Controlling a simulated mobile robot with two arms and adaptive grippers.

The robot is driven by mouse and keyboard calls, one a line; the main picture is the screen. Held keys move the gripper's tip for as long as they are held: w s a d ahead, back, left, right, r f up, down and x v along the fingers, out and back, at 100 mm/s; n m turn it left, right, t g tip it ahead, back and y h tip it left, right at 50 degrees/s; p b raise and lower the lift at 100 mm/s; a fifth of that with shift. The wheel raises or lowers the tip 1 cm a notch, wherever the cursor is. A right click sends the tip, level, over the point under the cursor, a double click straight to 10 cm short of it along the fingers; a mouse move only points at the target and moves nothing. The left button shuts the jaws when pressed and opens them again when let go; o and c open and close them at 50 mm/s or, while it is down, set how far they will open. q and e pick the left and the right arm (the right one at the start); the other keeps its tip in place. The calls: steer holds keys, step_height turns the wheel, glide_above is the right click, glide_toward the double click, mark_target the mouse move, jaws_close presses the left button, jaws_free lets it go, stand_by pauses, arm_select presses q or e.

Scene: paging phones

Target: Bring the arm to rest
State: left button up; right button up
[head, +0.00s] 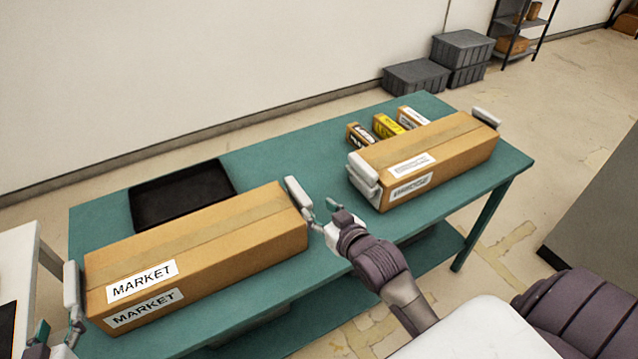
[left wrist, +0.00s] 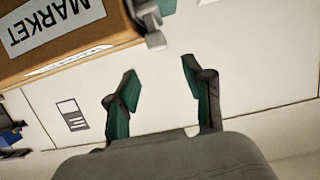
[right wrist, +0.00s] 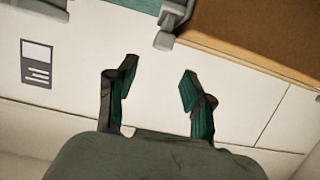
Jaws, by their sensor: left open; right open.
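My left gripper (head: 58,336) is at the lower left corner of the head view, partly cut off, near the left end of a long cardboard box (head: 210,238) labelled MARKET. My right gripper (head: 319,211) is just off that box's right end, at the table's front edge. In the left wrist view my left gripper (left wrist: 161,74) is open with nothing between its fingers, and the MARKET box (left wrist: 70,45) is at upper left. In the right wrist view my right gripper (right wrist: 158,72) is open and empty, with a cardboard box (right wrist: 260,30) at upper right.
The green table (head: 265,150) also holds a black tray (head: 180,192), a second long box (head: 430,155) and small cartons (head: 388,126) behind it. White end pieces (head: 298,196) stand at the box ends. Grey bins (head: 415,77) sit on the floor beyond.

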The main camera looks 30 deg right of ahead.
stand_by(0.5)
